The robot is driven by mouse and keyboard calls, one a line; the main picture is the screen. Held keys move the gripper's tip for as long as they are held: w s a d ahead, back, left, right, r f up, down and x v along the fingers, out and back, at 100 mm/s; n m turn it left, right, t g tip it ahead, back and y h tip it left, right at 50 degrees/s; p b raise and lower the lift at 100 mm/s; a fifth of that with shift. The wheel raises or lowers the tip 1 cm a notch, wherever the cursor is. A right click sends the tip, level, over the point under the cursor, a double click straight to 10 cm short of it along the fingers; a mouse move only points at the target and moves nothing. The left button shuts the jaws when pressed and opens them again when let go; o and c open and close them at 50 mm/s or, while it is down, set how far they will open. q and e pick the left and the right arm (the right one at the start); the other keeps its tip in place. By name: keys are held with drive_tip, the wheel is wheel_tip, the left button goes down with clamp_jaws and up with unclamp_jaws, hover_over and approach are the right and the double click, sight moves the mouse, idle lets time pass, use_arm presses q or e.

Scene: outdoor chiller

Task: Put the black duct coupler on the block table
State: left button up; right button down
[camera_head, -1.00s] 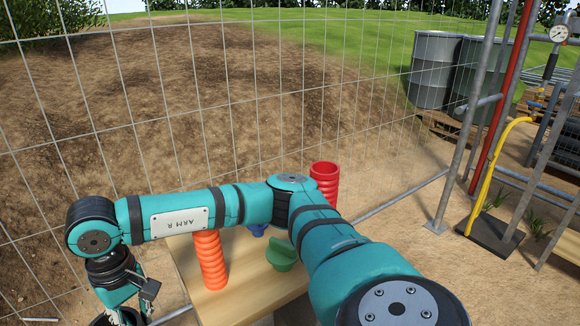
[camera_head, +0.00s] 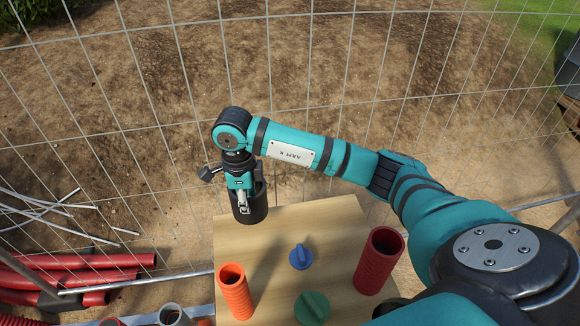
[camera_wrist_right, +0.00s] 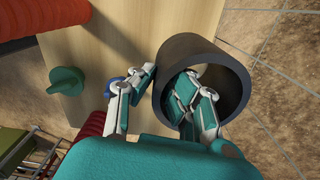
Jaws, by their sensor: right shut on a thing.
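The black duct coupler (camera_head: 258,208) is a short, wide dark tube, upright at the far left corner of the block table (camera_head: 340,228). It also shows in the right wrist view (camera_wrist_right: 238,62), overlapping the table's edge. My right gripper (camera_head: 244,203) is shut on the coupler's wall, with one finger inside the tube and one outside, as the right wrist view (camera_wrist_right: 168,82) shows. I cannot tell whether the coupler's bottom touches the wooden top. My left gripper is not in view.
On the table stand an orange ribbed tube (camera_head: 235,292), a red ribbed tube (camera_head: 378,262), a blue knobbed cap (camera_head: 301,257) and a green one (camera_head: 312,308). The far middle of the top is clear. A wire fence (camera_head: 300,90) runs behind. Red pipes (camera_head: 90,262) lie at left.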

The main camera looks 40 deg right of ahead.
sight(250, 223)
wheel_tip(250, 223, down, 10)
drive_tip(key=shift+f+p, duration=0.1)
drive_tip(key=shift+p, duration=0.75)
drive_tip(key=shift+f, duration=0.1)
drive_tip(key=c, duration=1.4)
unclamp_jaws()
drive_tip(key=shift+o, duration=0.2)
drive_tip(key=shift+r, duration=0.35)
wheel_tip(250, 223, up, 12)
drive_tip(key=shift+f+b, duration=0.15)
drive_tip(key=shift+b, duration=1)
